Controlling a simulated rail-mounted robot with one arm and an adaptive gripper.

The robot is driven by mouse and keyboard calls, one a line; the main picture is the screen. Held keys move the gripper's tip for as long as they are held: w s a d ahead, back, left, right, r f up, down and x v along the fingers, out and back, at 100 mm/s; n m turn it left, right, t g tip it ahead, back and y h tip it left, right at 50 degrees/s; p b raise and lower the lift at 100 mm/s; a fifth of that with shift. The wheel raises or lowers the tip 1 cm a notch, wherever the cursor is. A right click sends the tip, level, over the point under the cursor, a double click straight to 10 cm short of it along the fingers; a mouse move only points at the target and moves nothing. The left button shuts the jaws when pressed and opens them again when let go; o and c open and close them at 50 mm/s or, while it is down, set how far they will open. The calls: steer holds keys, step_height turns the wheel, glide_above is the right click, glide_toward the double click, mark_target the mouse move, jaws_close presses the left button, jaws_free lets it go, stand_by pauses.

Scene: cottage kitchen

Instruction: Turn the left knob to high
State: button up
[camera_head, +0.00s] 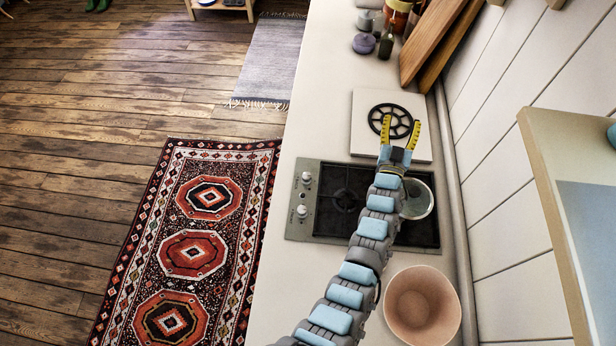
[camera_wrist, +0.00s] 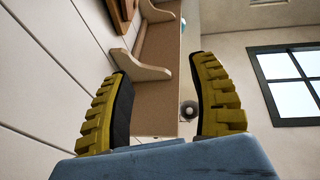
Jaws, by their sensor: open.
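The stove (camera_head: 325,222) is a dark gas hob set in the counter, with a steel panel on its left side. Two pale knobs sit on that panel, an upper knob (camera_head: 306,177) and a lower knob (camera_head: 301,211). Neither picture labels one as left, and their settings are too small to read. My gripper (camera_head: 401,130) is open and empty, above the pale board beyond the stove and well to the upper right of both knobs. Its yellow fingers also show spread apart in the wrist view (camera_wrist: 161,70), which does not show the knobs.
My arm crosses over the stove's right part. A round lidded or glass vessel (camera_head: 421,206) stands there. A pinkish bowl (camera_head: 422,303) is nearer. A pale board (camera_head: 362,108) with a black trivet (camera_head: 374,117) lies beyond. Wooden boards (camera_head: 430,40) lean on the wall.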

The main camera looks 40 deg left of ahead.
steer(key=w+a+f+m+g+h+b, duration=0.2)
steer(key=w+a+m+g+h+b, duration=0.3)
steer(key=w, duration=0.6)
steer(key=m+g+h+b, duration=0.35)
steer(key=m+g, duration=0.45)
steer(key=g, duration=0.6)
glide_toward(308, 176)
steer(key=shift+h, duration=0.45)
steer(key=f, duration=0.5)
steer(key=f+p, duration=0.1)
steer(key=f, duration=0.2)
steer(key=shift+w+a+f, duration=0.15)
steer(key=shift+a, duration=0.2)
steer(key=shift+a+f, duration=0.1)
steer(key=shift+f, duration=0.75)
jaws_close()
